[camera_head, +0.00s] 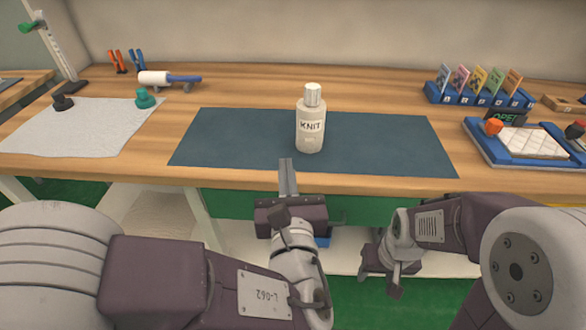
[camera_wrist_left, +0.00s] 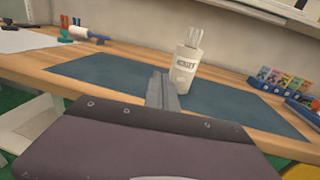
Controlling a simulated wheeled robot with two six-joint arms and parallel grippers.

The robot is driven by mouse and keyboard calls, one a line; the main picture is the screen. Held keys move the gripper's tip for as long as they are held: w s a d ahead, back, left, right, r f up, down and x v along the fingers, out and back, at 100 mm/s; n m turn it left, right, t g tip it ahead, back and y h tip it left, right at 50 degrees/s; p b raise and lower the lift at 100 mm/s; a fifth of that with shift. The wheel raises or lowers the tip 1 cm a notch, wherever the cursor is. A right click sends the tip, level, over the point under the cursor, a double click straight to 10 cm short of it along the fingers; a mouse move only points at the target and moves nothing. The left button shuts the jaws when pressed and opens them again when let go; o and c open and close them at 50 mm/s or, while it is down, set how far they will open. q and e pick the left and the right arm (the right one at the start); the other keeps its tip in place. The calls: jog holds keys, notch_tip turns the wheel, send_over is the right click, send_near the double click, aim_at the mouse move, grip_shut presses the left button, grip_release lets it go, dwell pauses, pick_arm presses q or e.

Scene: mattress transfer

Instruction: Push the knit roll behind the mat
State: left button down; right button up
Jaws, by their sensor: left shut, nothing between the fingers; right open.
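The knit roll (camera_head: 311,121) looks like a pale bottle with a silver cap and a label reading KNIT. A gap shows between fingers and roll in the head view. My right gripper (camera_head: 388,274) is open, low in front of the table, away from the roll.
Behind the mat is a clear strip of wooden table (camera_head: 380,90). A lint roller (camera_head: 165,79) lies at the back left, near a white sheet (camera_head: 70,135). A blue card rack (camera_head: 470,97) and a blue tray (camera_head: 478,146) stand at the right.

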pick_arm(q)
jog(key=s+d+f+m+h, duration=0.2)
jog(key=s+d+h, duration=0.1)
jog(key=d, duration=0.2)
send_near(311, 135)
jog(key=shift+n+y, duration=0.3)
jog(key=shift+y, duration=0.1)
jog(key=w, duration=0.5)
jog(key=shift+w+f+b, duration=0.2)
jog(key=shift+f+b, duration=0.05)
jog(key=shift+b, duration=0.05)
jog(key=shift+w+r, duration=0.1)
jog(key=shift+w, duration=0.6)
pick_arm(e)
jog(key=shift+s+d+f, duration=0.1)
jog(key=shift+s+f, duration=0.05)
jog(key=shift+f, duration=0.45)
jog(key=shift+s+d+f, duration=0.1)
jog(key=shift+f, duration=0.5)
